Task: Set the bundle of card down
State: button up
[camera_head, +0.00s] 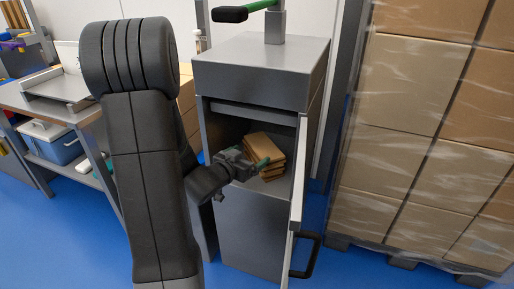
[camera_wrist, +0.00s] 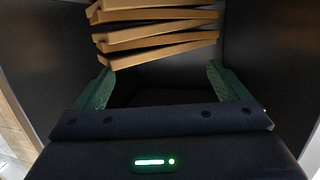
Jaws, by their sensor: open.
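The bundle of card (camera_head: 264,152) is a skewed stack of several brown sheets inside the open grey cabinet (camera_head: 262,67). In the head view it rests on the cabinet's inner floor. In the wrist view the bundle (camera_wrist: 155,30) lies beyond and across the space between the fingers, its layers fanned a little. My gripper (camera_head: 258,163) reaches into the cabinet opening from the left. Its green fingers (camera_wrist: 158,88) stand wide apart with nothing held between them. Whether a fingertip touches the bundle, I cannot tell.
The cabinet door (camera_head: 298,185) with a black handle (camera_head: 305,255) stands open on the right. Wrapped boxes (camera_head: 400,140) on a pallet stand further right. A bench (camera_head: 62,100) with a blue cool box (camera_head: 52,143) below it is at left. Blue floor is free in front.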

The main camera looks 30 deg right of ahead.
jog(key=shift+v, duration=1.3)
jog(key=shift+c, duration=0.2)
